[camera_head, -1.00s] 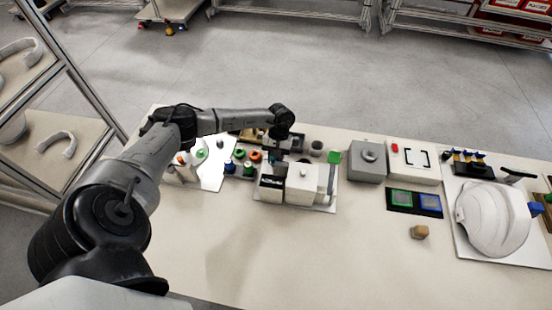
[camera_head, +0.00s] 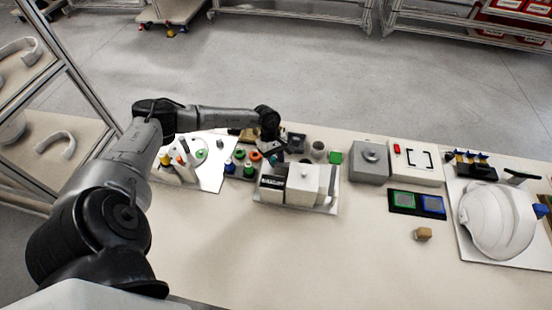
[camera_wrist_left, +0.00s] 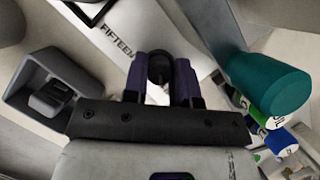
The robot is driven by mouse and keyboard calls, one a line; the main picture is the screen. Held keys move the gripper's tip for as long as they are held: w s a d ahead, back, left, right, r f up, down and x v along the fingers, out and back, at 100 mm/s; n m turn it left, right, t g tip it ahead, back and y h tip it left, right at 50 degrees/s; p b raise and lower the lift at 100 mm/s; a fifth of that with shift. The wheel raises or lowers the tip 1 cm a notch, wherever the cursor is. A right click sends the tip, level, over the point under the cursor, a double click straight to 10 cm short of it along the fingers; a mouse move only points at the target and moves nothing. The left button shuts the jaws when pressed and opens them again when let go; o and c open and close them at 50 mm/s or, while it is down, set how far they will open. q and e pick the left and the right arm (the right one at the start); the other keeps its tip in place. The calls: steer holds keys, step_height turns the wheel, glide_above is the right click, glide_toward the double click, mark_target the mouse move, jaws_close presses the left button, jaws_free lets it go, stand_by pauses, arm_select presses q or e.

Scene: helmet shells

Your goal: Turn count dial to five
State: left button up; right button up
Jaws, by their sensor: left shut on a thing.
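My left gripper (camera_wrist_left: 160,72) is shut on a small dark rounded knob (camera_wrist_left: 159,68), which shows between its two purple-grey fingers in the left wrist view. I take this for the count dial; its lower part and any pointer are hidden. Beside it lies a white plate (camera_wrist_left: 130,42) with the word "FIFTEEN". In the head view the left gripper (camera_head: 270,148) is down behind the white boxes, and the dial itself is hidden there. My right gripper is not in view.
A teal cylinder-like handle (camera_wrist_left: 280,92) stands close to the right of the gripper. A grey open bracket (camera_wrist_left: 55,95) is on the left. White boxes (camera_head: 303,183) stand in front of the gripper. A white helmet (camera_head: 493,220) lies at the right; the table's front is mostly clear.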

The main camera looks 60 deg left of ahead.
arm_select(q)
steer(key=shift+n+t, duration=0.3)
steer(key=shift+n, duration=0.2)
steer(key=o, duration=0.9)
steer(key=v, duration=1.3)
steer(key=shift+a+r+p, duration=0.15)
steer(key=shift+r+p, duration=0.15)
steer(key=shift+r, duration=0.1)
